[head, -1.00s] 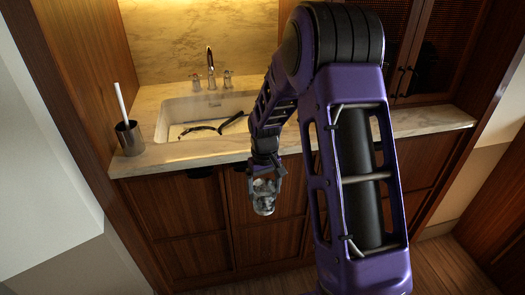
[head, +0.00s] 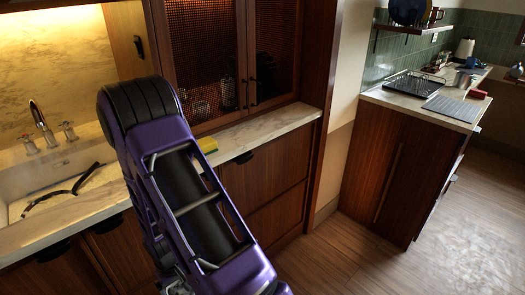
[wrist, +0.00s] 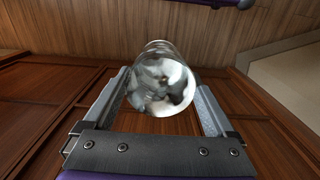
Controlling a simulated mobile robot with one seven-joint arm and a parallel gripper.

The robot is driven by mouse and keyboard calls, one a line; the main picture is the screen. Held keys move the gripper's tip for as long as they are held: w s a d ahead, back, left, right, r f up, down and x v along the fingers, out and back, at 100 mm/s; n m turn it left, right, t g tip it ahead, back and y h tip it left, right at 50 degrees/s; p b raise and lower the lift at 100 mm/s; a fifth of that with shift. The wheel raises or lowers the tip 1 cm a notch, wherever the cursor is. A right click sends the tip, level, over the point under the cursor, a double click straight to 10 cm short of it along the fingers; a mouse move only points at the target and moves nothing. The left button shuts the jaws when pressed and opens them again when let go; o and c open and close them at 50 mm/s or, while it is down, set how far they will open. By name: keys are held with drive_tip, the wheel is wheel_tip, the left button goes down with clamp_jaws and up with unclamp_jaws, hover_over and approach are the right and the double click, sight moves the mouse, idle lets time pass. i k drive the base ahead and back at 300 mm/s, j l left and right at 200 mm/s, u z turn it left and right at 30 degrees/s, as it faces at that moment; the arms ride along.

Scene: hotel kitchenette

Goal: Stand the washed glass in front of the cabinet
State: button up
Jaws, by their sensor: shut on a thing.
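My gripper (wrist: 162,84) is shut on a clear glass (wrist: 165,92), which sits between the two fingers in the wrist view. The round end of the glass faces the wrist camera, and wood floor and panels lie behind it. In the head view my arm hides the gripper and the glass. The cabinet (head: 238,62), with dark mesh doors and black handles, stands on the marble counter (head: 268,128) right of the sink. Several items show dimly behind its doors. The strip of counter before the doors is mostly bare.
A yellow sponge (head: 208,145) lies on the counter strip beside my arm. The sink (head: 75,158) with a dark curved object and a faucet (head: 42,122) is at left.

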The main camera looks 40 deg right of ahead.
sight(258, 128)
drive_tip(key=i+l, duration=0.1)
drive_tip(key=l, duration=1.3)
drive_tip(key=i+l, duration=0.15)
drive_tip(key=l, duration=0.55)
